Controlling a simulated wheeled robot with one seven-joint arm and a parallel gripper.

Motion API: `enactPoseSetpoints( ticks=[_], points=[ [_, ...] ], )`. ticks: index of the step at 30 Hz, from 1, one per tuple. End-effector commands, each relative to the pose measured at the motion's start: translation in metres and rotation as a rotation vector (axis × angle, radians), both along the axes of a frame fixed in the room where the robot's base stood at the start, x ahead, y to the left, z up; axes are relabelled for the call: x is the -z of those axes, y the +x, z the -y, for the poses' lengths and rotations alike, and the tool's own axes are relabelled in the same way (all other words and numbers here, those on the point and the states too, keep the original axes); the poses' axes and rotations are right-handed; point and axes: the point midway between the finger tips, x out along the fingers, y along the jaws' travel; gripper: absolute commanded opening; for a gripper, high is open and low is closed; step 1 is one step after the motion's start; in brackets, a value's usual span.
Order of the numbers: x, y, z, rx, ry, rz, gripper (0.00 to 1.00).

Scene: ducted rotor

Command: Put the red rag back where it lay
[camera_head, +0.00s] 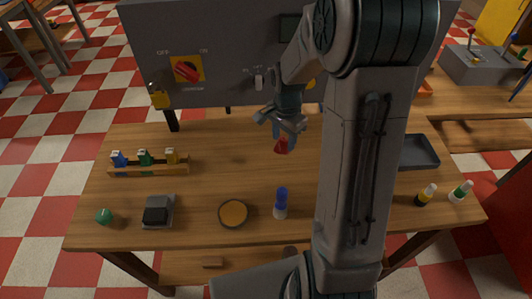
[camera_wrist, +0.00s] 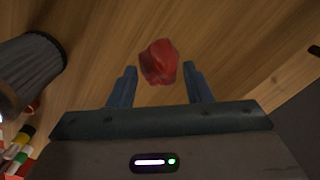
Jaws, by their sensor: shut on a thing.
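The red rag (camera_head: 281,147) hangs as a small crumpled bunch at the tips of my gripper (camera_head: 285,138), over the back middle of the wooden table (camera_head: 225,150). In the wrist view the rag (camera_wrist: 158,62) shows at the tips of the two blue fingers of my gripper (camera_wrist: 160,78). My gripper is shut on the rag. The rag seems to be above the table top, but I cannot tell how high. My arm hides part of the table's right side.
A grey panel (camera_head: 220,75) with a red switch stands behind the table. A rack (camera_head: 150,167) with several bottles, a green ball (camera_head: 104,216), a dark box (camera_head: 157,212), a round dish (camera_head: 233,213) and a blue-capped bottle (camera_head: 281,202) stand left and front. A grey tray (camera_head: 418,152) lies right.

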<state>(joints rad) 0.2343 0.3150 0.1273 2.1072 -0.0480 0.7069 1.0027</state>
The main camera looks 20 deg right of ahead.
Motion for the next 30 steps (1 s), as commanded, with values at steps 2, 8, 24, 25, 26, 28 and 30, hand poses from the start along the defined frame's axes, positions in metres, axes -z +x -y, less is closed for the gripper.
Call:
enactPoseSetpoints(
  ticks=[2, 8, 24, 25, 26, 28, 30],
  points=[
    [0.009, 0.002, -0.019, -0.006, 0.001, -0.005, 0.27],
    [0.028, 0.006, -0.047, -0.002, -0.001, -0.003, 0.27],
    [0.072, 0.007, -0.051, 0.003, 0.000, -0.001, 0.27],
    [0.072, 0.007, -0.051, 0.003, 0.000, -0.001, 0.27],
    [0.072, 0.007, -0.051, 0.003, 0.000, -0.001, 0.27],
    [0.072, 0.007, -0.051, 0.003, 0.000, -0.001, 0.27],
    [0.073, 0.007, -0.051, 0.003, -0.001, -0.002, 0.51]
  ],
)
